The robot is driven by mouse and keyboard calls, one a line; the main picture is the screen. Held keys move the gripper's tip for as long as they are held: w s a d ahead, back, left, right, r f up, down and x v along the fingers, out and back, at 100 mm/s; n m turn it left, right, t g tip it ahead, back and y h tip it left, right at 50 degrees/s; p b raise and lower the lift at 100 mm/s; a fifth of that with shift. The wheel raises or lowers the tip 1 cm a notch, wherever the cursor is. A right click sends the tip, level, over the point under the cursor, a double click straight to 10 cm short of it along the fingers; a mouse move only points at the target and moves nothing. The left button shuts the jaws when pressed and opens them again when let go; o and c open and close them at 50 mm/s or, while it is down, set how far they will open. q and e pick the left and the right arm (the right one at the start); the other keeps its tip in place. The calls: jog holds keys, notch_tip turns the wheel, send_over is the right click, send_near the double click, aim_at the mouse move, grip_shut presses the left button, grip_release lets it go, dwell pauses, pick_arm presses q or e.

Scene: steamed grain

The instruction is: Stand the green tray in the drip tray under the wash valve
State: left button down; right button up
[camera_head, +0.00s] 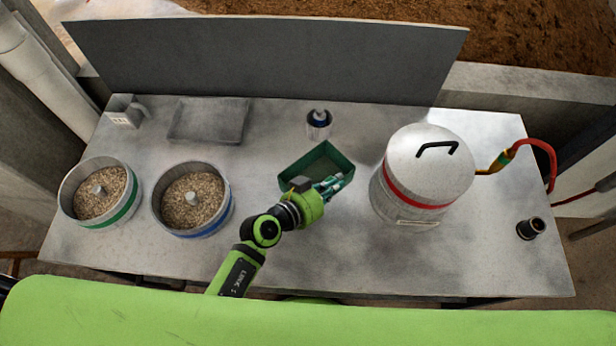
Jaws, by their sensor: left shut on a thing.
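The green tray (318,162) is a rectangular, open-topped tray near the middle of the table. My left gripper (333,184) is shut on its near right side, and the fingers partly cover that edge. I cannot tell whether the tray touches the table or is just above it. A shallow grey rectangular tray (208,138), which looks like the drip tray, lies empty at the back left, apart from the green tray. I cannot make out the wash valve for sure. My right gripper is not in view.
Two round grain pans, one green-banded (133,207) and one blue-banded (224,213), stand at left. A pale box (121,112) stands at back left. A blue-topped container (319,121) stands behind the green tray. A lidded red-banded pot (400,198) and a dark cylinder (531,229) are right.

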aim_at(317, 168)
pick_arm(q)
jog(key=w+a+f, duration=0.2)
jog(key=w+a, duration=0.1)
jog(key=shift+w+a+f, duration=0.1)
jog(key=w+a+f+b, duration=0.1)
jog(key=b, duration=0.1)
jog(key=w+a+f+b, duration=0.1)
jog(key=f+b, duration=0.1)
jog(key=b, duration=0.1)
jog(key=shift+w+a, duration=0.15)
jog(key=shift+w, duration=0.2)
jog(key=shift+w+a+b, duration=0.25)
jog(key=shift+w+b, duration=0.05)
jog(key=shift+b, duration=0.1)
notch_tip(317, 168, down, 4)
jog(key=b, duration=0.5)
jog(key=shift+w+a+b, duration=0.1)
jog(key=shift+b, duration=0.25)
jog(key=shift+r, duration=0.1)
jog(key=c, duration=1.4)
grip_release()
jog(key=shift+f, duration=0.25)
